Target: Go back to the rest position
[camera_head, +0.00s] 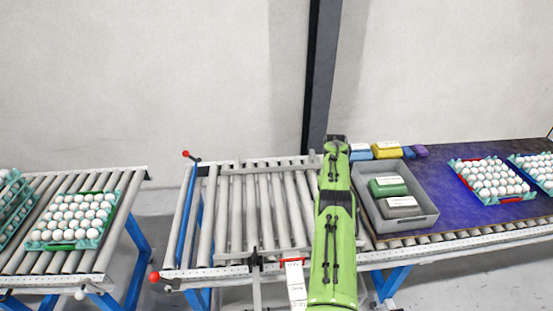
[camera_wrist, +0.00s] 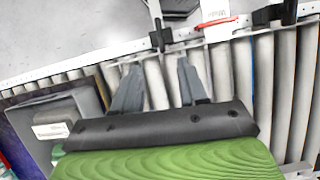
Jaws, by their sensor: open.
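My gripper (camera_wrist: 158,66) shows in the wrist view with its two grey fingers apart and nothing between them. Bare rollers of the middle conveyor (camera_head: 262,205) lie beneath it; they also show in the wrist view (camera_wrist: 222,75). In the head view my green arm reaches up between the middle conveyor and the grey bin, and the fingers cannot be made out. The grey bin (camera_head: 428,217) holds a green carton (camera_head: 388,186) and a grey carton (camera_head: 401,206). The bin's edge also shows at the left of the wrist view (camera_wrist: 88,92).
A teal egg tray (camera_head: 92,243) full of white eggs stands on the left conveyor. Another tray (camera_head: 508,200) stands on the blue belt (camera_head: 443,222) at right, with one beyond it. Coloured cartons (camera_head: 386,149) lie behind the bin. A dark post (camera_head: 321,70) rises behind the conveyor.

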